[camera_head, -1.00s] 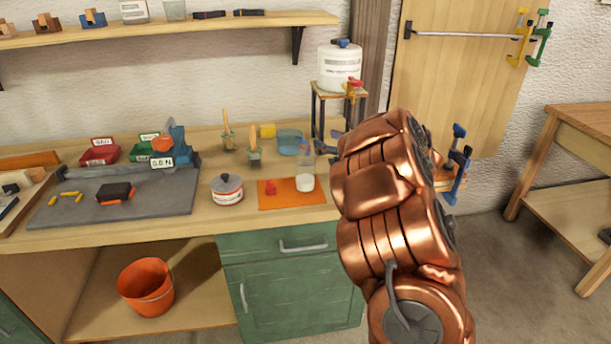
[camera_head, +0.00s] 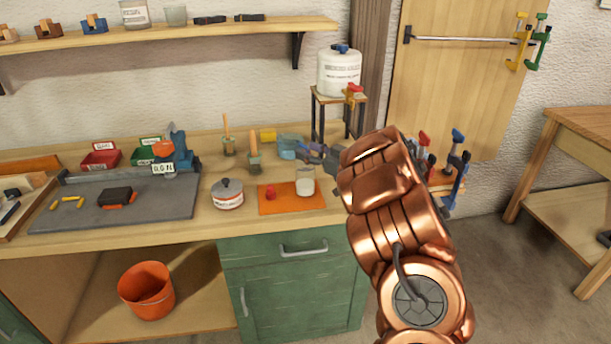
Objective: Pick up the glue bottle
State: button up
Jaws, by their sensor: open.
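A small clear bottle with white contents (camera_head: 305,183), seemingly the glue bottle, stands upright on the orange mat (camera_head: 285,206) on the workbench. A small red piece (camera_head: 270,192) lies on the mat to its left. My gripper (camera_head: 312,153) is small in the view, just above and behind the bottle's top in the picture. It is open and looks empty. My copper arm hides part of its rear. I cannot tell how far the fingers are from the bottle.
A white pot (camera_head: 228,194) stands left of the mat. Behind are a blue-grey container (camera_head: 289,146) and brushes in pots (camera_head: 254,163). A white canister (camera_head: 339,70) stands on a small stand (camera_head: 338,98) at the back. Clamps (camera_head: 455,168) are at the right.

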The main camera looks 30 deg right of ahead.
jog(key=shift+x, duration=0.8)
grip_shut()
